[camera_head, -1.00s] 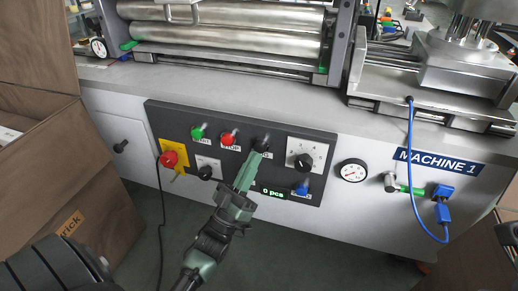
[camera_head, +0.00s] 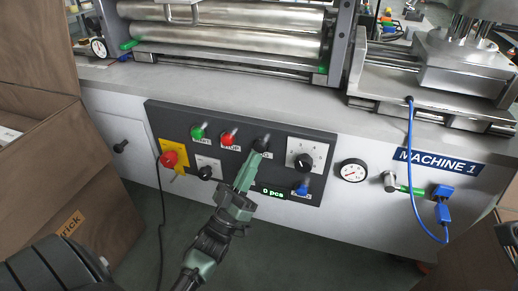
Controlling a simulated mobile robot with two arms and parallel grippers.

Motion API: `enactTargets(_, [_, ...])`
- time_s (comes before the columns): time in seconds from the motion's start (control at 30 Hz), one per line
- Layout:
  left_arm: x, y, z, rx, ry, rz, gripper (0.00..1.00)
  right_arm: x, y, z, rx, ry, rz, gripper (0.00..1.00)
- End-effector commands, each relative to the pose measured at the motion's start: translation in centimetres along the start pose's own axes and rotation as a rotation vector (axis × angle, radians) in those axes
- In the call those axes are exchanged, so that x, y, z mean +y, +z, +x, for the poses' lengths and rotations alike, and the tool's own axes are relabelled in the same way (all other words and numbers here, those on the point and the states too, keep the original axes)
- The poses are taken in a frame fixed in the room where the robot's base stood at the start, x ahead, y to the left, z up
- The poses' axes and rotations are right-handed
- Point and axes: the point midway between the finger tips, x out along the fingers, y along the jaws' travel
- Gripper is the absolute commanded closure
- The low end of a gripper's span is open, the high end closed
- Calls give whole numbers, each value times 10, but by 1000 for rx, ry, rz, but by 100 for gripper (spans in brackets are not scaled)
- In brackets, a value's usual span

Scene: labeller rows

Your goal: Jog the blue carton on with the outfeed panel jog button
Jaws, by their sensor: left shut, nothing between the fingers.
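A dark control panel (camera_head: 270,186) is set in the front of the machine labelled MACHINE 1 (camera_head: 438,162). It carries a green button (camera_head: 198,132), a red button (camera_head: 229,137), a black button (camera_head: 262,143), a black knob on a white dial (camera_head: 303,162) and a blue control (camera_head: 302,188). My left gripper (camera_head: 255,162) is shut and empty, its green fingers pointing up at the black button with the tips just below it. I cannot tell whether they touch it. The label under that button is partly hidden. No blue carton shows. My right gripper is not in view.
A red emergency button (camera_head: 169,159) on a yellow plate and a small black switch (camera_head: 206,173) sit at the panel's left. A display reads "0 pcs" (camera_head: 272,192). Cardboard boxes (camera_head: 62,185) stand at left. A gauge (camera_head: 352,171) and a blue hose (camera_head: 413,190) are at right.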

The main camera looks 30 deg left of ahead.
Motion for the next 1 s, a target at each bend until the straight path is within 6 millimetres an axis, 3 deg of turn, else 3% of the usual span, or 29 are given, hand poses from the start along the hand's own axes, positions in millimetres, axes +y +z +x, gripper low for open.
enactTargets(1.0, [-6, 6, 8, 0, 0, 0, 100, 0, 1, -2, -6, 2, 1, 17])
